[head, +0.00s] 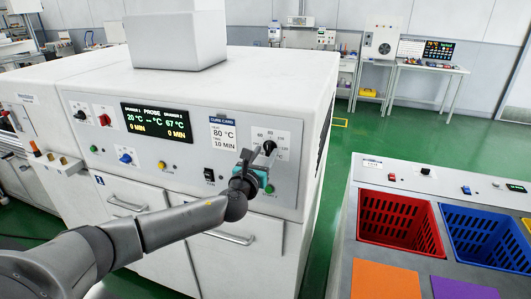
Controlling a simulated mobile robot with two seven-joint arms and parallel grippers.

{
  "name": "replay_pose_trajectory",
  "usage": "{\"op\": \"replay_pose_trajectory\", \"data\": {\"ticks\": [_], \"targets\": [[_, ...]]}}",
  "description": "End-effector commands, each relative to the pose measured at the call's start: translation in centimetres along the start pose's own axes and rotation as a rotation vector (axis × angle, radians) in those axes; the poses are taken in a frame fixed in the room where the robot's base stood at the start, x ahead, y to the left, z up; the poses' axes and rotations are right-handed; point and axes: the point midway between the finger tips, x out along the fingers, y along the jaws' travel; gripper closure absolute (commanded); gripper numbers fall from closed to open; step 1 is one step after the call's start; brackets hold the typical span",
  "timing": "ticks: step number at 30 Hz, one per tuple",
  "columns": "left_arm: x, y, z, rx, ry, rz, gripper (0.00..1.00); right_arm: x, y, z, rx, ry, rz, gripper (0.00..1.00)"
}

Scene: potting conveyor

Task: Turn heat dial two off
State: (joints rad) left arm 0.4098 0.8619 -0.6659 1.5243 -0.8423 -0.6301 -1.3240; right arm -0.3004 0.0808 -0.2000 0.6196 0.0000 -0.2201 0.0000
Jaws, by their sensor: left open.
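A black dial (269,147) sits on a white scale plate at the right end of the white machine's front panel; the scale shows small numbers such as 60 and 80. Its exact pointer setting is too small to read. My left gripper (249,160) is open just left of and below this dial, close in front of the panel. I cannot tell whether a finger touches the dial. Another black dial (80,115) is at the panel's left end. The display (157,122) reads 20 °C and 67 °C, with 0 MIN for both drawers.
A cure card (223,133) reads 80 °C, 10 MIN. A black switch (209,175), a green button (269,189) and a drawer handle (230,238) lie near my left arm. A red bin (398,202) and a blue bin (486,212) stand at right.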

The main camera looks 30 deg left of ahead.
Motion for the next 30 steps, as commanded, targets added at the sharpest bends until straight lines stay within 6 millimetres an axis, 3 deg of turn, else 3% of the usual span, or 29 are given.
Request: {"op": "replay_pose_trajectory", "data": {"ticks": [14, 26, 30], "targets": [[0.89, -0.03, 0.00, 0.000, 0.001, -0.001, 0.53, 0.02, 0.05, -0.07, 0.001, 0.001, 0.001, 0.50], [0.87, 0.00, 0.00, 0.000, 0.001, -0.001, 0.97, 0.02, 0.04, -0.10, 0.001, 0.002, 0.001, 0.50], [0.86, 0.00, 0.00, 0.000, 0.001, -0.001, 1.00, 0.02, 0.03, -0.11, 0.001, 0.002, 0.000, 0.50]]}}
